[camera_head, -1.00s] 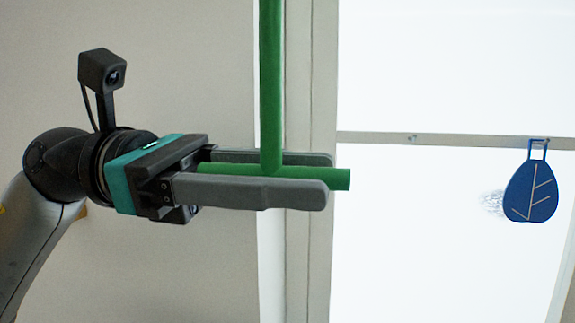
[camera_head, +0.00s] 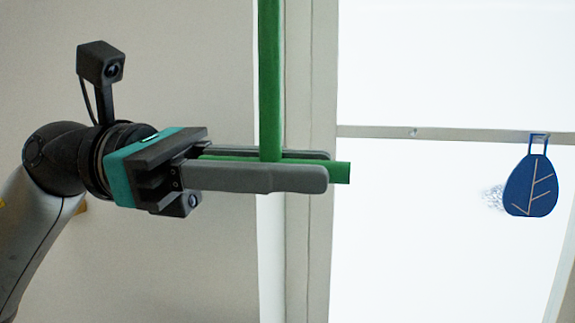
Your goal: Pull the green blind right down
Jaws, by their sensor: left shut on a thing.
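A green vertical bar (camera_head: 269,80) comes down from the top of the camera_head view. It meets a green crossbar (camera_head: 340,173) that lies level, forming an upside-down T. My left gripper (camera_head: 328,167) comes in from the left, its two long grey fingers lying along the crossbar, shut on it. The near finger hides much of the crossbar; its right end sticks out past the fingertips. The blind's fabric is not in view. My right gripper is not in view.
A bright window (camera_head: 430,230) fills the right side, with a pale frame (camera_head: 309,260) behind the green bar. A grey rail (camera_head: 450,137) crosses it. A blue leaf-shaped tag (camera_head: 527,185) hangs in front at the right. Plain wall (camera_head: 180,50) is at the left.

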